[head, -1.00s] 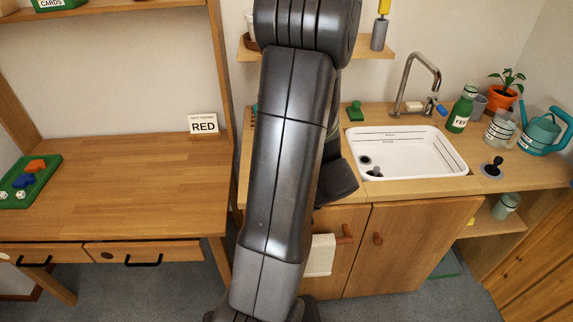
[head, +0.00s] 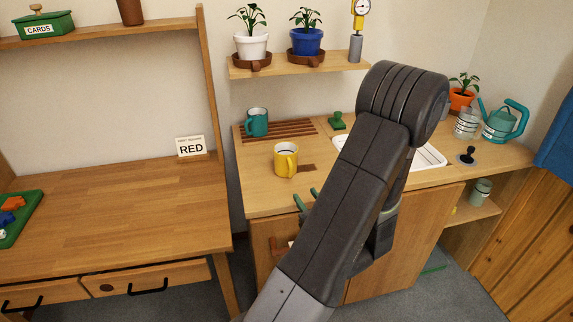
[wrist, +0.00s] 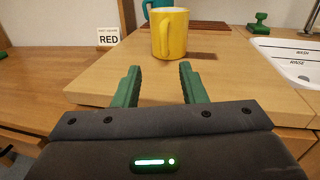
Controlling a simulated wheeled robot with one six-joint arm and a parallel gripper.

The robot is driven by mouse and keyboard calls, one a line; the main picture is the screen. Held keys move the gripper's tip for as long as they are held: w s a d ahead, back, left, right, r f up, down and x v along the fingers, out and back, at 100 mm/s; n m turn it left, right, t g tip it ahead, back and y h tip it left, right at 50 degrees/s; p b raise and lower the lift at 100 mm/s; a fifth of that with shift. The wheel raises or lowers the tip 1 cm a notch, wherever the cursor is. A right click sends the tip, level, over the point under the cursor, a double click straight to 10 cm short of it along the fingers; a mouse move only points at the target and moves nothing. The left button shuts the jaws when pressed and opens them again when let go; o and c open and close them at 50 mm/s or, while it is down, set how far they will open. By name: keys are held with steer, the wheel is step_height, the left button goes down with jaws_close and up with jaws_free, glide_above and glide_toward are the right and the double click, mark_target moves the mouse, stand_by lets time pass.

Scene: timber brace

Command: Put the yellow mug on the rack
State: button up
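The yellow mug (head: 286,160) stands upright on the wooden counter, its handle towards the right front in the head view. In the wrist view the yellow mug (wrist: 170,33) is straight ahead, beyond the fingertips. The rack (head: 283,129) is a set of dark wooden slats on the counter behind the mug; it shows partly in the wrist view (wrist: 207,26). A teal mug (head: 257,122) stands at the rack's left end. My gripper (wrist: 160,84) is open and empty, its green fingers spread at the counter's front edge, short of the mug.
A green stamp (head: 337,121) stands right of the rack. The white sink (head: 431,157) is partly behind my arm. A shelf (head: 300,66) with potted plants hangs above. A RED card (head: 191,147) stands on the left desk.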

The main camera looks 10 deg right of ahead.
glide_toward(291, 173)
steer(key=x, duration=0.3)
steer(key=shift+a+r, duration=0.1)
steer(key=shift+a, duration=0.25)
steer(key=shift+d+p+x, duration=0.2)
steer(key=shift+p+x, duration=0.15)
steer(key=shift+x, duration=0.95)
steer(key=shift+d+p+x, duration=0.15)
steer(key=shift+p+x, duration=0.15)
steer(key=shift+x, duration=1.05)
steer(key=shift+w, duration=0.1)
jaws_close()
